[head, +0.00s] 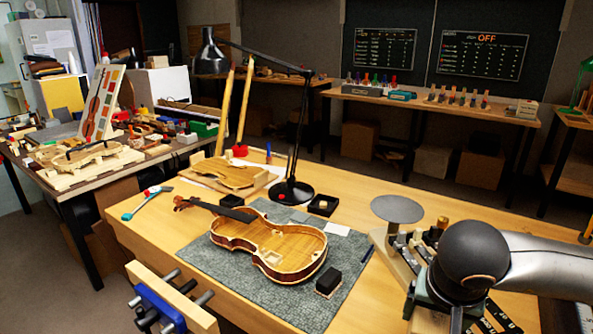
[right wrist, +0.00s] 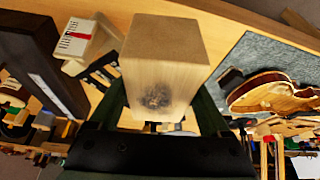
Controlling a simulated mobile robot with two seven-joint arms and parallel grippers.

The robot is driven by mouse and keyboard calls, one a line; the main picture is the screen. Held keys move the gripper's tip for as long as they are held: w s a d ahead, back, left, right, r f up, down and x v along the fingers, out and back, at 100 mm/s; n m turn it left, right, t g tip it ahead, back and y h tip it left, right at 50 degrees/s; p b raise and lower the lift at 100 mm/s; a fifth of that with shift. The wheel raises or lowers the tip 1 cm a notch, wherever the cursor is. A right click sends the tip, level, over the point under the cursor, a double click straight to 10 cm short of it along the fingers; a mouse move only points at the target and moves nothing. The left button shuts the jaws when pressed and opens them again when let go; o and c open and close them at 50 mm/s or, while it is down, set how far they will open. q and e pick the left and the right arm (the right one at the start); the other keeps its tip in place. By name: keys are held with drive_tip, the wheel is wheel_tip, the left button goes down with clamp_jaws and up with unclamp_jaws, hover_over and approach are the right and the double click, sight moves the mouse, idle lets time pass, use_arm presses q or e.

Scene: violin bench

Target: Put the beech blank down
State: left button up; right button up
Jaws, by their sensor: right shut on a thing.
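The beech blank (right wrist: 165,55) is a pale wooden block with a dark, rough patch on one face, seen close up in the right wrist view. My right gripper (right wrist: 163,103) is shut on it, with a dark green finger along each side. In the head view the right gripper (head: 436,290) is low at the right front of the bench (head: 155,230), partly hidden by my arm. A pale part of the blank (head: 428,320) shows below it. I cannot tell whether the blank touches the bench. My left gripper is not in view.
An open violin body (head: 270,243) and a small black block (head: 328,280) lie on the grey mat (head: 225,270), left of the gripper. A tool rack (head: 400,262) and a round grey disc (head: 398,209) stand close beside my arm. A lamp (head: 291,192) stands behind.

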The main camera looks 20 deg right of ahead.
use_arm(q)
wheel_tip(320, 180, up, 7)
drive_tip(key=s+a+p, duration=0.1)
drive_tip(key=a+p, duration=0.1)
drive_tip(key=p, duration=0.6)
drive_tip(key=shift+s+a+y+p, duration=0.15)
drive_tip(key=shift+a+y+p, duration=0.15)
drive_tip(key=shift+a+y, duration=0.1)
use_arm(e)
drive_tip(key=w+a+r+n+t+y, duration=0.1)
drive_tip(key=w+a+r+n+y, duration=0.2)
drive_tip(key=a+n, duration=0.5)
drive_tip(key=a, duration=0.3)
drive_tip(key=shift+w+a, duration=0.15)
drive_tip(key=shift+a, duration=0.1)
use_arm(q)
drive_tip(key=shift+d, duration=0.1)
